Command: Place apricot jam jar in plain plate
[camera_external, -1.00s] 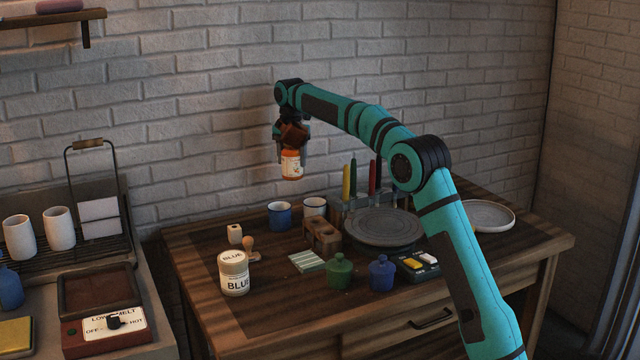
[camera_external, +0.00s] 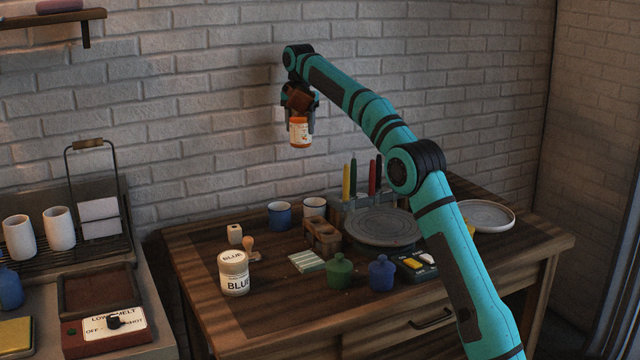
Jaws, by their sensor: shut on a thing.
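The apricot jam jar (camera_external: 300,133) is small and orange with a pale label. My gripper (camera_external: 299,117) is shut on it from above and holds it upright, high above the table's back edge, in front of the brick wall. The plain plate (camera_external: 484,216) is a pale, shallow round dish on the right end of the table. It looks empty, and my arm hides a little of its left side. The jar is well to the left of the plate and higher.
A grey turntable (camera_external: 382,227) and a rack with upright coloured sticks (camera_external: 347,182) stand between jar and plate. Two mugs (camera_external: 279,215), a wooden block (camera_external: 322,234), a BLUE jar (camera_external: 234,273) and green (camera_external: 339,272) and blue (camera_external: 381,273) bottles also occupy the table.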

